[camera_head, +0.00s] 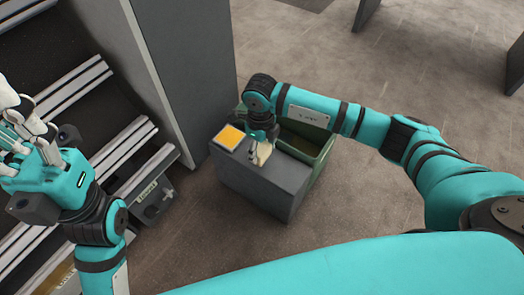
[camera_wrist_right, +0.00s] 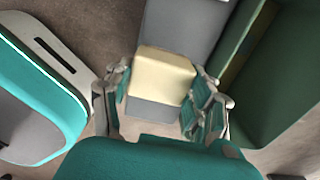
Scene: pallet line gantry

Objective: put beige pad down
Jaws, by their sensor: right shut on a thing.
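The beige pad (camera_head: 262,154) is between the fingers of my right gripper (camera_head: 262,142), which is shut on it. In the right wrist view the beige pad (camera_wrist_right: 164,75) is a pale block between the two teal-and-grey fingers. It is over the top of a grey block-shaped stand (camera_head: 258,184); I cannot tell whether it touches that top. My left gripper (camera_head: 22,140) is at the left edge of the head view, far from the pad. Its fingers overlap in the picture, so its opening is unclear.
A green open bin (camera_head: 318,152) stands right behind the stand. A grey column (camera_head: 190,70) and a rail structure (camera_head: 125,150) are to the left. Open floor (camera_head: 430,60) lies at the right.

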